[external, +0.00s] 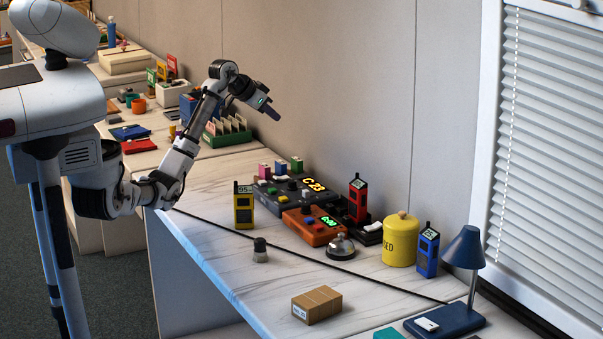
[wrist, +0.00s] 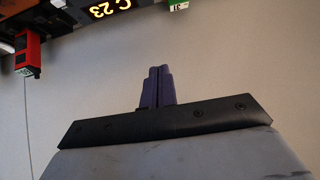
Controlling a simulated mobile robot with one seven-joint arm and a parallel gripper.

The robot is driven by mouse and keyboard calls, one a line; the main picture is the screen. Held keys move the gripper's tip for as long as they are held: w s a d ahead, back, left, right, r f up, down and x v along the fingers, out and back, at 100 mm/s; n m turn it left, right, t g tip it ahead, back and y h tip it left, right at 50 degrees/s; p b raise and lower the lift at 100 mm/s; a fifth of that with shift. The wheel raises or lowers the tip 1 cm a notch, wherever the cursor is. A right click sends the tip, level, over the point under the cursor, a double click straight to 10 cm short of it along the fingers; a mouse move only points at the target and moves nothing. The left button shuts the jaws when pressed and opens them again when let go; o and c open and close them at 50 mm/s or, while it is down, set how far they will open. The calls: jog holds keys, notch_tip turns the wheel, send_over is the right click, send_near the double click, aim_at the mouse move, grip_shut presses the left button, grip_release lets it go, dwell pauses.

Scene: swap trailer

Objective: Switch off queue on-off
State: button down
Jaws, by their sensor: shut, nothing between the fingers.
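A dark grey console (external: 268,199) with an amber "C 23" display stands at the back of the marble-look counter, against the wall. Several coloured buttons and knobs sit on it; I cannot tell which is the queue on-off switch or how it is set. The "C 23" display (wrist: 110,8) also shows upside down at the top of the wrist view. My gripper (external: 273,114) is raised in the air above and behind the console, near the wall. Its purple fingers (wrist: 158,72) are together, empty and touching nothing.
An orange console (external: 313,231) with a green display stands in front, with a bell (external: 340,247) beside it. Yellow (external: 244,211), red (external: 357,203) and blue (external: 428,255) handheld units stand around. A yellow canister (external: 400,243) is at right. A black cable (external: 300,258) crosses the counter.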

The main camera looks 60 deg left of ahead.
jog(key=s+f+g, duration=0.1)
jog(key=g, duration=0.1)
jog(key=s+d+f+g, duration=0.1)
jog(key=f+g, duration=0.1)
jog(key=shift+s+d, duration=0.2)
jog(key=shift+w+f, duration=0.1)
jog(key=p, duration=0.2)
send_over(282, 178)
jog(key=f, duration=0.8)
jog(key=shift+s, duration=0.4)
jog(key=f, duration=0.1)
jog(key=f+p, duration=0.1)
jog(key=f, duration=0.1)
jog(key=shift+s+f, duration=0.25)
jog(key=shift+s, duration=0.1)
jog(key=shift+s+f, duration=0.15)
jog(key=shift+f, duration=0.4)
